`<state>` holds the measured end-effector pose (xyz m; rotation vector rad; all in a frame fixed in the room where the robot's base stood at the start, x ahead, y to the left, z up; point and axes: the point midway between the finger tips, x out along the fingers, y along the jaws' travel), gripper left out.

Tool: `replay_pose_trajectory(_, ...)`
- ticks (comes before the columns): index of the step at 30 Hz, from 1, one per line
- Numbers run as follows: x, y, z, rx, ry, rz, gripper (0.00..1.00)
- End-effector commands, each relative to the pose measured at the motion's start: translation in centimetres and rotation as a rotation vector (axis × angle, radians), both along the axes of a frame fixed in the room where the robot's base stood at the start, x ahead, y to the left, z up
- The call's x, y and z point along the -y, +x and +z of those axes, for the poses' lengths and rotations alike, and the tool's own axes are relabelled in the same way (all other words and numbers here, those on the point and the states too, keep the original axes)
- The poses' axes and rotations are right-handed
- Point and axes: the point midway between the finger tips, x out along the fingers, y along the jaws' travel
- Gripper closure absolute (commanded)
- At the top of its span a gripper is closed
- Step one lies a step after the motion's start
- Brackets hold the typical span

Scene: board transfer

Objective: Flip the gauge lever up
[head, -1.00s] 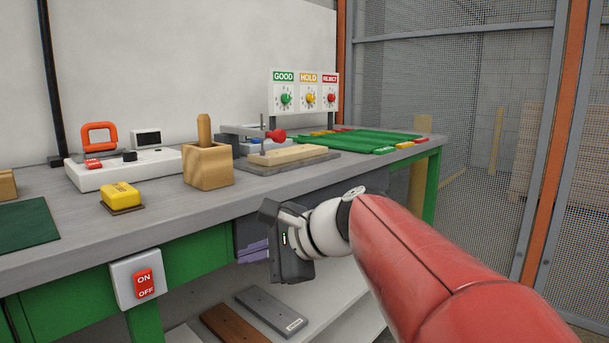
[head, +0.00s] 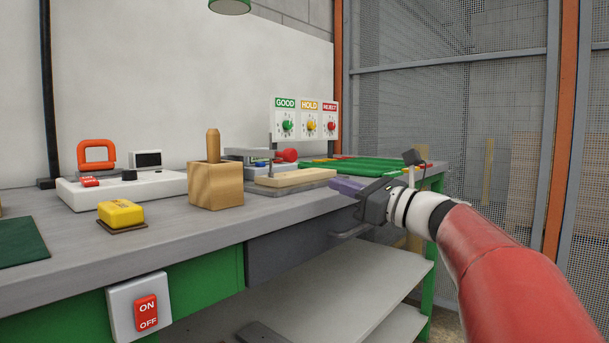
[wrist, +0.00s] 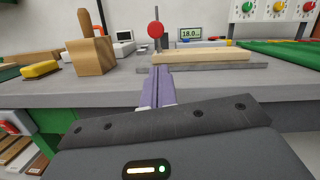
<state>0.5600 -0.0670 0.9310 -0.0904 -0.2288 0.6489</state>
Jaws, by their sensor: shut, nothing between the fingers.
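The gauge lever's round red knob (head: 288,155) shows behind the wooden board in the head view. In the wrist view the knob (wrist: 155,29) stands above the board's left end, against a grey post. The gauge's display (wrist: 190,34) reads about 18.0. The light wooden board (head: 300,179) lies on a dark grey plate (wrist: 255,67). My gripper (head: 337,184) is at the bench's front edge, to the right of the knob and nearer than the board. Its purple fingers (wrist: 161,70) are shut, empty, and point toward the plate. The lever's pivot is hard to make out.
A wooden block with a peg (head: 215,185) and a yellow block (head: 120,213) stand to the left. A white device with an orange handle (head: 97,152) is behind them. Green trays (head: 375,165) and the GOOD/HOLD/REJECT dial panel (head: 306,120) are at the back right.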

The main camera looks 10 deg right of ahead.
Motion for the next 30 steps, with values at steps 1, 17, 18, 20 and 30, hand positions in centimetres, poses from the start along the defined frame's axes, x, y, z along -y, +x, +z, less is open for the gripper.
replay_pose_trajectory(1, 0.0, 0.0, 0.0, -0.001, -0.001, 0.000, 1.00)
replay_pose_trajectory(17, -4.3, 5.5, 1.2, -0.001, -0.001, 0.003, 1.00)
replay_pose_trajectory(18, -4.7, 5.9, 1.4, 0.000, -0.001, 0.003, 1.00)
replay_pose_trajectory(20, -5.2, 6.6, 1.5, -0.001, -0.001, 0.002, 1.00)
replay_pose_trajectory(30, -6.2, 7.8, 1.8, -0.001, -0.002, 0.000, 1.00)
